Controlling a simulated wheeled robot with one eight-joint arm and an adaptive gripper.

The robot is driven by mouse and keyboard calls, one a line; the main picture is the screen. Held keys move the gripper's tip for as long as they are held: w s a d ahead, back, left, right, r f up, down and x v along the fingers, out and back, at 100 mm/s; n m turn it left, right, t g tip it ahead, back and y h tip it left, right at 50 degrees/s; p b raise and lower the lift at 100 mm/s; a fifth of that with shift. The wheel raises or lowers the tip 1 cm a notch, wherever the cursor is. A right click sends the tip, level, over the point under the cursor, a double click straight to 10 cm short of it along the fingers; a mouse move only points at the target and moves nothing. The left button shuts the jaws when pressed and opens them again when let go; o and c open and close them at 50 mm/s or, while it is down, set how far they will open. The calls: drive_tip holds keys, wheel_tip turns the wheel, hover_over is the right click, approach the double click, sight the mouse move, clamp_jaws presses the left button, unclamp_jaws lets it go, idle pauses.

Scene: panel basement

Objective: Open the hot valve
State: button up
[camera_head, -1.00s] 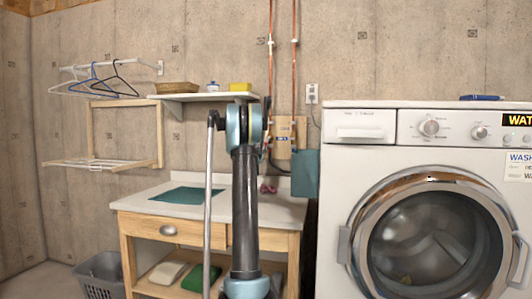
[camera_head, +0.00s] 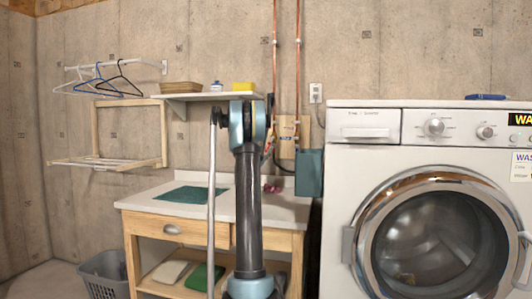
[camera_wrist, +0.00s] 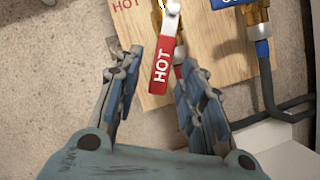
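The hot valve's red lever (camera_wrist: 162,62) shows in the wrist view, marked HOT in white. It hangs down, slightly tilted, from a pivot at the top of a wooden board (camera_wrist: 205,48). My gripper (camera_wrist: 163,75) is open, with one finger on each side of the lever's lower end. No contact with the lever can be made out. In the head view the wooden board (camera_head: 286,138) is on the wall behind my arm, and my arm and gripper hide most of the valve area.
A blue-handled valve (camera_wrist: 262,32) and dark hoses are at right in the wrist view. In the head view, a washing machine (camera_head: 345,200) stands right, a wooden table (camera_head: 285,208) below, and a wall shelf (camera_head: 205,97) left of my arm. A grey socket plate (camera_head: 315,93) is above.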

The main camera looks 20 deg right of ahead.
drive_tip(key=v, duration=0.9)
drive_tip(key=shift+a, duration=0.2)
drive_tip(key=shift+f, duration=0.15)
